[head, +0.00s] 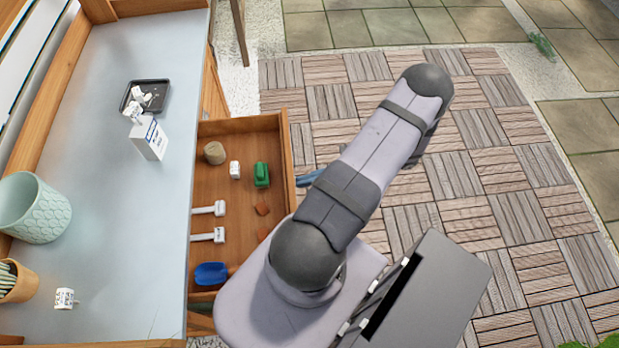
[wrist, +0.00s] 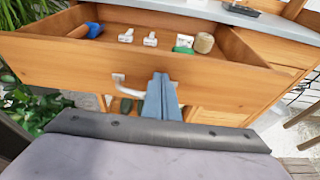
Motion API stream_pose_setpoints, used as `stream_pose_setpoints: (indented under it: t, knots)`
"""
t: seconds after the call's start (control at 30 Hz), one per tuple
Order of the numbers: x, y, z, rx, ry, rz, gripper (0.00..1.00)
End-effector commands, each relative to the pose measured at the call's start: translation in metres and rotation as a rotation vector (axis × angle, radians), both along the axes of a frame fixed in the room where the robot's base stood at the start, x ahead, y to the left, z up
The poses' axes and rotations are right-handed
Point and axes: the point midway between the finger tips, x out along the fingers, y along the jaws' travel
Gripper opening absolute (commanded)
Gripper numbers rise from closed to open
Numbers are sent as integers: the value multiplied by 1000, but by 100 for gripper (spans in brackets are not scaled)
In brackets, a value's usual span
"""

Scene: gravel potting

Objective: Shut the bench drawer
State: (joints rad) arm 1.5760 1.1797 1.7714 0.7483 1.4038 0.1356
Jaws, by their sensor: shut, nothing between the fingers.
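The bench drawer (head: 287,150) stands open, sticking out to the right from under the bench in the head view. Its wooden front (wrist: 60,62) faces me in the wrist view, with a pale bar handle (wrist: 122,84) on it. My gripper (wrist: 160,78) is shut and empty, its blue-grey fingers pointing at the drawer front beside or over the right part of the handle. I cannot tell whether they touch it. In the head view, my gripper (head: 306,178) shows just outside the drawer front, partly hidden by my arm. My arm covers the drawer's near right corner.
The drawer holds a cork-like stub (head: 214,153), a green item (head: 262,175), a blue scoop (head: 211,273), white tags (head: 208,210) and terracotta pieces. On the bench top (head: 120,235) are a black tray (head: 160,84), a white box (head: 150,141) and a mint pot (head: 35,208).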

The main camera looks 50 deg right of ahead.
Motion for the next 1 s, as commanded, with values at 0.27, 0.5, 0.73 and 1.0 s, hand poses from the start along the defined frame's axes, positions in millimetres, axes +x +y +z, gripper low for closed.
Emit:
stream_pose_setpoints:
  t: [0.27,0.5,0.73,1.0]
  knots:
    - [16,17,2,3,0,4,0]
    - [53,55,2,5,2,8,0]
    - [97,101,1,4,2,9,0]
    - [148,153,-1,1,1,12,0]
